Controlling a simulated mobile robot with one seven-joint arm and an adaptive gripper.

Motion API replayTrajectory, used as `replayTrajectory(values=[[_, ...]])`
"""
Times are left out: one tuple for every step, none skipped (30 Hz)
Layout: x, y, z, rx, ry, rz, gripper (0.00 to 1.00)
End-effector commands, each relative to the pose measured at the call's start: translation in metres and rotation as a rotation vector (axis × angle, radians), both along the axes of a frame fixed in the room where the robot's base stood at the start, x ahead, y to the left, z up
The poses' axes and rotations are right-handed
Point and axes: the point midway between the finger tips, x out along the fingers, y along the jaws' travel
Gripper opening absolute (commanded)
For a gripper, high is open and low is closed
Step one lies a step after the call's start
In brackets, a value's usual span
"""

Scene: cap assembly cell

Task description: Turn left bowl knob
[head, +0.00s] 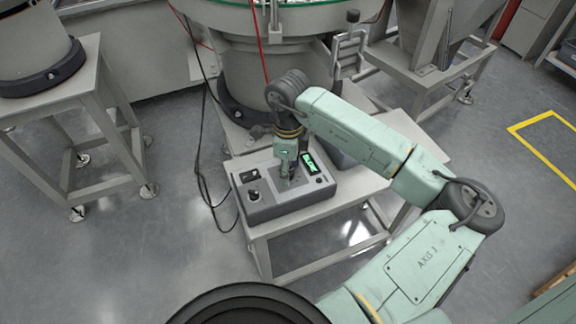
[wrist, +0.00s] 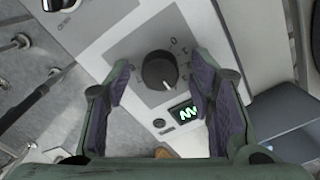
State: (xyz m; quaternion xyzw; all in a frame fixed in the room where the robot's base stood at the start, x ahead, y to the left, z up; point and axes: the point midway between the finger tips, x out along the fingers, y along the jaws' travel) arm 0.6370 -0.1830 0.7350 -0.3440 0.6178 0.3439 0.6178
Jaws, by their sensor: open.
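The control box (head: 287,205) is a grey unit with a dark lower body on a small stand. In the wrist view, a round black knob (wrist: 158,71) with a white pointer line sits on a grey dial plate (wrist: 140,84) of the box. My gripper (head: 288,180) points down over the box top. Its two purple-padded fingers are open on either side of the knob, with gaps visible at both sides. In the head view, the gripper largely hides this knob. I cannot tell how far the fingertips are above the panel.
A lit green display (wrist: 184,112) and a small dark button (wrist: 159,123) are close to the knob. Another small control (head: 254,196) is at the box's left front. A large bowl feeder (head: 246,70) stands behind. A black cable (head: 207,190) hangs left of the stand.

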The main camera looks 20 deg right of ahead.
Motion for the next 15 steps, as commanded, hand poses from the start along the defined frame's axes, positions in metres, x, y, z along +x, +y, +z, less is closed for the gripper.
replayTrajectory(values=[[0.0001,-0.0001,-0.0001,0.000,0.000,0.000,0.49],[0.0001,-0.0001,-0.0001,0.000,0.000,0.000,0.49],[0.0001,-0.0001,0.0000,0.000,0.000,0.000,0.49],[0.0001,-0.0001,0.0000,0.000,0.000,0.000,0.49],[0.0001,-0.0001,0.0001,0.000,0.000,0.000,0.47],[0.0001,-0.0001,0.0001,0.000,0.000,0.000,0.44],[0.0001,-0.0001,0.0001,0.000,0.000,0.000,0.42],[0.0001,0.0000,0.0002,0.000,0.000,0.000,0.40],[0.0001,0.0000,0.0002,0.000,0.000,0.000,0.38],[0.0001,0.0000,0.0002,0.000,0.000,0.000,0.35],[0.0001,0.0000,0.0003,0.000,0.000,0.000,0.34],[0.0001,0.0000,0.0003,0.000,0.000,0.000,0.31],[0.0001,0.0000,0.0003,0.000,0.000,0.000,0.29],[0.0001,0.0000,0.0003,0.000,0.000,0.000,0.27],[0.0001,0.0000,0.0003,0.000,0.000,0.000,0.24]])
